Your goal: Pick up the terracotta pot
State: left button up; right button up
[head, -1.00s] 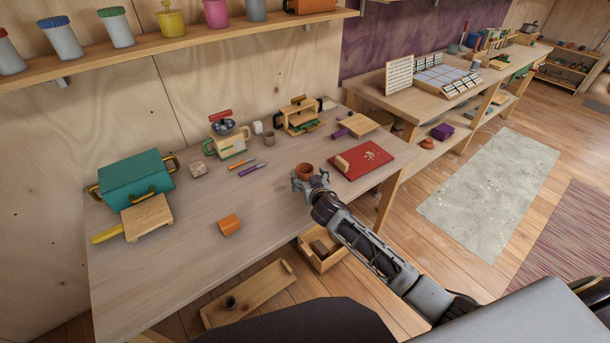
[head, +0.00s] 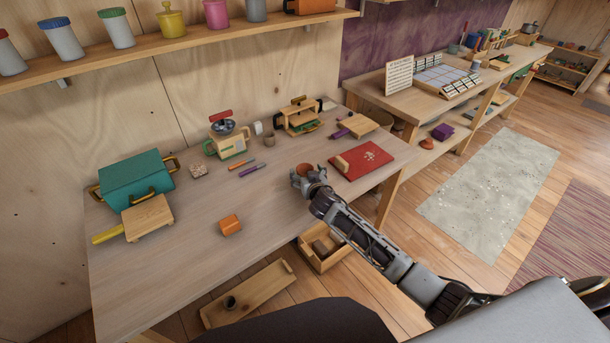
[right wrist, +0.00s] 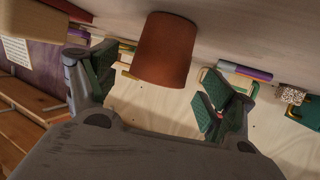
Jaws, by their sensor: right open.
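The terracotta pot (head: 305,168) stands on the near right part of the wooden table, partly hidden by my right gripper (head: 304,179) in the head view. In the right wrist view the pot (right wrist: 164,52) shows large between the two spread fingers of my right gripper (right wrist: 158,88). The fingers are open, with a visible gap on each side of the pot, and no grip is seen. My left gripper is not in view.
A red board (head: 360,160) lies just right of the pot. An orange object (head: 230,224) sits to the left, nearer the front. The table (head: 185,265) is bare at the front left.

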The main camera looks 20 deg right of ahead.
aim_at(305, 169)
jog(key=shift+x, duration=0.95)
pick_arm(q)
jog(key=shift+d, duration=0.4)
pick_arm(e)
jog(key=shift+w+f, duration=0.1)
jog(key=shift+w, duration=0.45)
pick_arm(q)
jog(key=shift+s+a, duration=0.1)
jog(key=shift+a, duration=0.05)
pick_arm(e)
jog(key=shift+c, duration=0.5)
jog(key=c, duration=1.1)
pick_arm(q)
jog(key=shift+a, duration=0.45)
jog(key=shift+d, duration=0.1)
